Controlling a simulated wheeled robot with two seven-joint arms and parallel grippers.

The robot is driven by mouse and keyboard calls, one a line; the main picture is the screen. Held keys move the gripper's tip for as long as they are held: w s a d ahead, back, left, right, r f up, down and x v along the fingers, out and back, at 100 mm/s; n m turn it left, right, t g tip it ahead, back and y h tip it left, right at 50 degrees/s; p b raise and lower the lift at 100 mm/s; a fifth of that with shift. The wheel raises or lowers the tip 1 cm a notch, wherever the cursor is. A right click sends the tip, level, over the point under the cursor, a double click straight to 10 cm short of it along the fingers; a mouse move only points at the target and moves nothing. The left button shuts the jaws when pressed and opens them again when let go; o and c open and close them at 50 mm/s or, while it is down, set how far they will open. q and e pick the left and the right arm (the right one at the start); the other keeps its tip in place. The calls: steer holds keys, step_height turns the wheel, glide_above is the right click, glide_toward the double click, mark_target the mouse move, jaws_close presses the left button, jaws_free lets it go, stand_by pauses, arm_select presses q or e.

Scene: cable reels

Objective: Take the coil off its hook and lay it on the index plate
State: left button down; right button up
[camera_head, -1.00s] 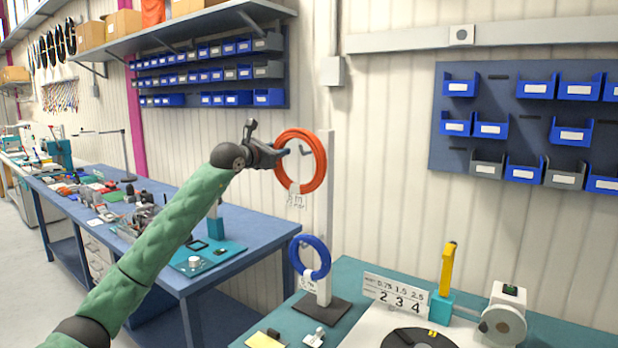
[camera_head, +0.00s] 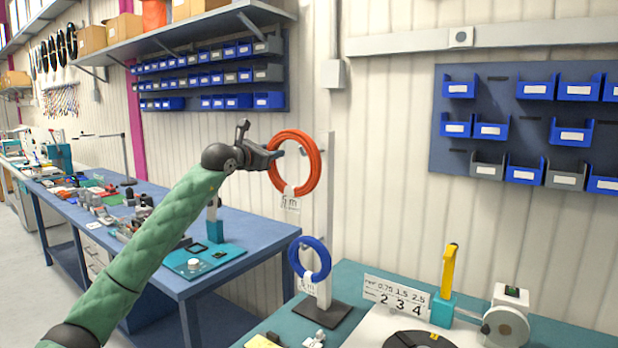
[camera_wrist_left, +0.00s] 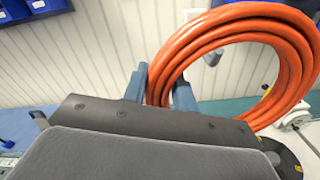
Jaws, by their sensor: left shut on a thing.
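The orange coil (camera_head: 314,176) hangs upright beside the upper part of the grey post, with a white tag below it. My left gripper (camera_head: 277,153) is shut on the coil's left side. In the left wrist view the two fingers (camera_wrist_left: 160,90) pinch the orange coil (camera_wrist_left: 290,60) at its lower left. The hook end shows inside the ring; whether the coil still touches it I cannot tell. The index plate appears to be the dark round disc (camera_head: 405,341) at the bottom edge, partly cut off and empty where visible. My right gripper is not in view.
A blue coil (camera_head: 294,262) with a tag hangs lower on the post. The post's dark base (camera_head: 325,314) stands on the teal bench. A number sign (camera_head: 397,298), a yellow-handled tool (camera_head: 449,270) and a white reel device (camera_head: 505,325) stand behind and right of the disc.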

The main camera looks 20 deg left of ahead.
arm_select(q)
steer(key=b+v, duration=0.4)
steer(key=v, duration=0.3)
stand_by(0.7)
steer(key=shift+w+r, duration=0.1)
steer(key=shift+r, duration=0.1)
steer(key=g+p, duration=0.2)
steer(key=p, duration=0.1)
steer(key=s+g+y+p, duration=0.1)
steer(key=g+p, duration=0.1)
steer(key=p, duration=0.2)
steer(key=s+g+y+p, duration=0.1)
steer(key=g+p, duration=0.1)
steer(key=p, duration=0.2)
steer(key=shift+a, duration=0.25)
steer(key=shift+f, duration=0.1)
